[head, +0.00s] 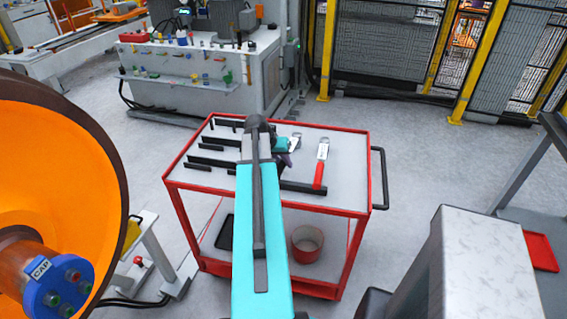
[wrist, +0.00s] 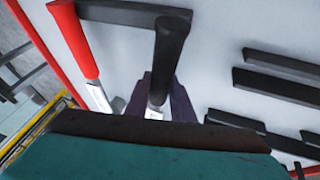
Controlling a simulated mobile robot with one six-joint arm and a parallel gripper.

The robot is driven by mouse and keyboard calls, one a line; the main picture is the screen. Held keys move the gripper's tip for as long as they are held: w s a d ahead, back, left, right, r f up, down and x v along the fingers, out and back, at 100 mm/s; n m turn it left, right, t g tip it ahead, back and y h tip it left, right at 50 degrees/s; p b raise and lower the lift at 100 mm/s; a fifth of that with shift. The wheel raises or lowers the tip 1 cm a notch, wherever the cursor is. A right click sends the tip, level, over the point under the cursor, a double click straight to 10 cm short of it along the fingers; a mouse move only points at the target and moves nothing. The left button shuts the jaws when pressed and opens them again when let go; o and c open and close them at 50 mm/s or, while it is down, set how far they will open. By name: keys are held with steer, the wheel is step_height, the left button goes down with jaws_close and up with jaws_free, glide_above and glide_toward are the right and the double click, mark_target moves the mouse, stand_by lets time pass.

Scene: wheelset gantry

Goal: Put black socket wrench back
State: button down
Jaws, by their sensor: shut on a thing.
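The black socket wrench (wrist: 172,55) has a black handle and a silver head. In the wrist view its handle runs up the middle and its far end overlaps a black bar (wrist: 125,13); I cannot tell whether they touch. My gripper (wrist: 162,92), with dark purple fingers, is shut on the wrench over the cart top. In the head view my gripper (head: 286,157) is partly behind my arm, which hides most of the wrench; a silver part (head: 295,142) shows beside it.
A red-handled wrench (head: 320,165) lies right of my gripper on the red-framed cart (head: 345,142). Several black bars (head: 213,162) lie on the left of the top. A bucket (head: 307,243) is on the lower shelf. A large orange wheel (head: 50,190) stands at left.

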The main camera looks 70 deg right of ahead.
steer(key=shift+f+b, duration=0.4)
steer(key=shift+f, duration=0.15)
stand_by(0.4)
steer(key=c, duration=1.4)
jaws_free()
steer(key=shift+c, duration=0.2)
steer(key=b+v, duration=0.3)
steer(key=v, duration=1)
steer(key=shift+r, duration=0.35)
steer(key=shift+a, duration=0.15)
